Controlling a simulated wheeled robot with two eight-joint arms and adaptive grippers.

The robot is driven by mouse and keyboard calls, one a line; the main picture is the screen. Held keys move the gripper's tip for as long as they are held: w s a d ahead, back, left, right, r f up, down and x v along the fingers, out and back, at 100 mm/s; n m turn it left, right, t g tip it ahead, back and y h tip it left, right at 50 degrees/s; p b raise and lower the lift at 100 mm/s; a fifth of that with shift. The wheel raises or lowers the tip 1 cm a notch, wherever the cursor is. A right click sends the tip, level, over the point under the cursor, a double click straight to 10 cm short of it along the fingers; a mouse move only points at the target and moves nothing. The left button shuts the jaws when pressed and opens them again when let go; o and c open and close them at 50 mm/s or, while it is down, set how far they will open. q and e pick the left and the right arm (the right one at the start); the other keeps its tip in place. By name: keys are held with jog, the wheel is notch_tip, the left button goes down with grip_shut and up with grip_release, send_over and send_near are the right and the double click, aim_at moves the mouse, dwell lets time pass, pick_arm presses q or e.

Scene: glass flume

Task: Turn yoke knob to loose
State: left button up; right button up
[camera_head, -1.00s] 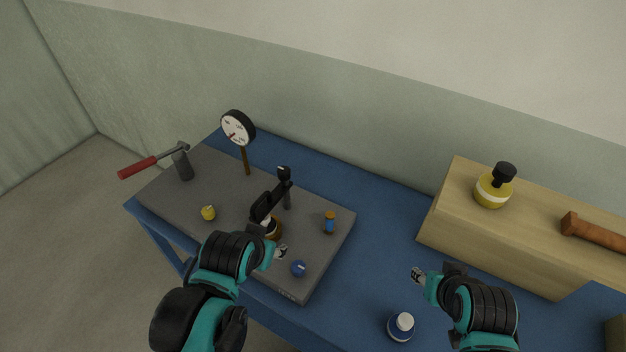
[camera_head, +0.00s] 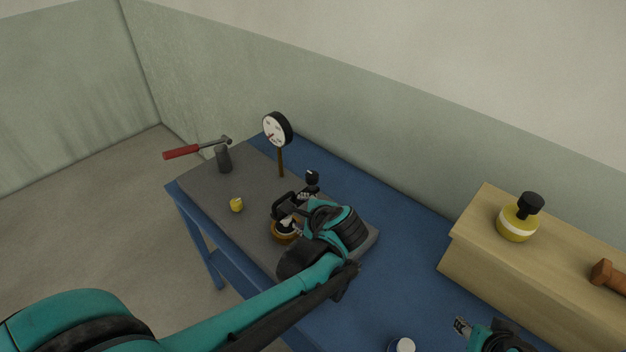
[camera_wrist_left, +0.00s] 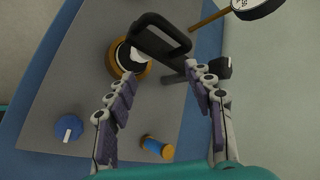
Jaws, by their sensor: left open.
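A black yoke (camera_head: 281,204) stands over a brass ring (camera_head: 284,234) on the grey board. It also shows at the top of the left wrist view (camera_wrist_left: 160,38). A black knob (camera_head: 312,177) sits by the yoke's far end and shows right of it in the wrist view (camera_wrist_left: 219,67). I cannot tell for sure if this is the yoke knob. My left gripper (camera_head: 298,212) is open just right of the yoke. In the wrist view, its empty fingers (camera_wrist_left: 158,76) spread below the yoke, the right fingertip near the black knob. My right gripper (camera_head: 462,326) is at lower right, its jaws unclear.
A blue knob (camera_wrist_left: 68,128) and an orange-blue cylinder (camera_wrist_left: 157,147) show in the wrist view. A wooden box (camera_head: 470,250) with a yellow bottle (camera_head: 517,219) stands right.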

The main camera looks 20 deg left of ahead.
aim_at(316, 181)
pick_arm(q)
jog(key=w+d+m+t+y, duration=0.1)
jog(key=w+m+y, duration=0.1)
jog(key=w+m, duration=0.1)
jog(key=w+d+m+t+y+b, duration=0.1)
jog(key=w+m+y, duration=0.2)
jog(key=m, duration=0.1)
jog(key=w+d+m+y+b, duration=0.1)
jog(key=w+m+y, duration=0.1)
jog(key=w+m, duration=0.1)
jog(key=shift+w+d+f+m+t+y, duration=0.1)
jog(key=shift+w+f+m+t+y, duration=0.05)
jog(key=shift+m+t+y, duration=0.2)
jog(key=shift+w, duration=0.15)
jog(key=b+x, duration=0.1)
jog(key=x, duration=0.6)
jog(key=shift+a+b, duration=0.3)
jog(key=shift+b, duration=0.05)
jog(key=c, duration=1.2)
